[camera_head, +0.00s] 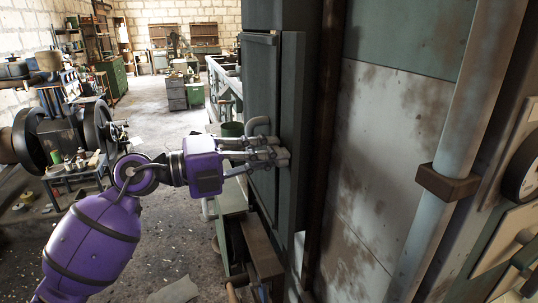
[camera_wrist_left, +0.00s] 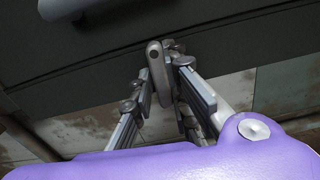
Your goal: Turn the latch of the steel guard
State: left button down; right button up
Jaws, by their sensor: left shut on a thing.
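The steel guard (camera_head: 292,85) is a tall dark grey-green panel standing upright in the middle of the head view. Its dark face fills the upper part of the left wrist view (camera_wrist_left: 225,45). The latch (camera_wrist_left: 156,62) is a narrow light-grey lever with a rounded end, at the guard's lower edge in the left wrist view. My left gripper (camera_head: 277,155) reaches the guard from the left. In the left wrist view its fingers (camera_wrist_left: 164,78) are shut on the latch, one on each side. In the head view the fingers mostly hide the latch. My right gripper is out of view.
A pale vertical pipe (camera_head: 465,110) and a stained wall panel (camera_head: 385,150) stand to the right. A wooden bench (camera_head: 262,255) is below. Open floor (camera_head: 150,110) lies to the left.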

pick_arm(q)
jog(key=shift+m+b, duration=2.85)
jog(key=shift+m, duration=5.75)
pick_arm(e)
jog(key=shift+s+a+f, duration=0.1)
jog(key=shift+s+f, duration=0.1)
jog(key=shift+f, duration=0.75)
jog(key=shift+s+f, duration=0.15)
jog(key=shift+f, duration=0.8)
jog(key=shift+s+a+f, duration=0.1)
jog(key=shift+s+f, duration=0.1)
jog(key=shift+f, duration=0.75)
pick_arm(q)
jog(key=shift+r, duration=0.1)
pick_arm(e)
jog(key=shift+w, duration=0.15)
pick_arm(q)
jog(key=c, duration=1.7)
grip_release()
jog(key=shift+c, duration=0.2)
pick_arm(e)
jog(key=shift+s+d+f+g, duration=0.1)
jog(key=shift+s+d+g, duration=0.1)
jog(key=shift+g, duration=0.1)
